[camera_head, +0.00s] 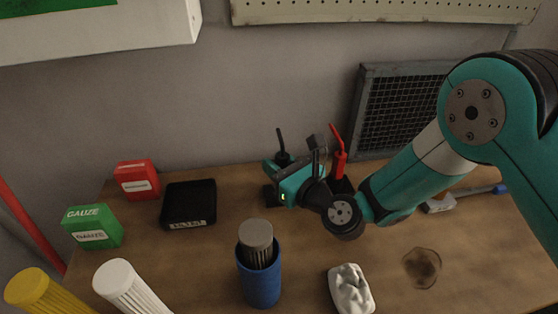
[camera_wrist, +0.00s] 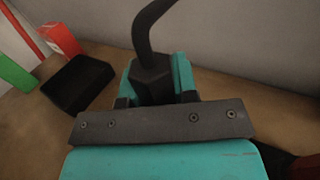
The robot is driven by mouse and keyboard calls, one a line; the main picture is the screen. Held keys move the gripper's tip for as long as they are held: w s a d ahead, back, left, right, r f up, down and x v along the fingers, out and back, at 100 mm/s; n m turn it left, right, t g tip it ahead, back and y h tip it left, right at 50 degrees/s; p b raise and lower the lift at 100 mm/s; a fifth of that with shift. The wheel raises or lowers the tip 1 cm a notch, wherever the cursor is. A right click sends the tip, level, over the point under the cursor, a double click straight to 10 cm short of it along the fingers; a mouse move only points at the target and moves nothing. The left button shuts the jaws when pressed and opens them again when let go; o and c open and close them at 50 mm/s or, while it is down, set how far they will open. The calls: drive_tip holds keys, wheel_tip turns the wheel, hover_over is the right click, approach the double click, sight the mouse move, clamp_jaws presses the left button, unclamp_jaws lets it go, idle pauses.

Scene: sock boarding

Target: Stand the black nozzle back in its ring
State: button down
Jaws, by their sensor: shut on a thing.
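The black nozzle (camera_head: 281,144), with a thin bent tip, is upright at the back of the table. My gripper (camera_head: 279,172) is shut on its thick lower body. In the wrist view the black nozzle (camera_wrist: 151,65) stands between the two teal fingers of my gripper (camera_wrist: 154,84), its tip curving up and right. A dark block (camera_head: 270,196) shows just below the gripper; I cannot tell if it is the nozzle's ring or whether the nozzle sits in it. The nozzle's foot is hidden by my gripper.
A red nozzle (camera_head: 338,152) stands close to the right of my gripper. A black tray (camera_head: 189,204) and red box (camera_head: 137,179) are to the left. A blue cup (camera_head: 260,284) holding a grey ribbed object is in front. A dark stain (camera_head: 422,266) marks the table at right.

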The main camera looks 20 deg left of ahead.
drive_tip(key=shift+f+b, duration=0.35)
drive_tip(key=shift+f, duration=0.25)
idle(0.6)
drive_tip(key=c, duration=0.8)
unclamp_jaws()
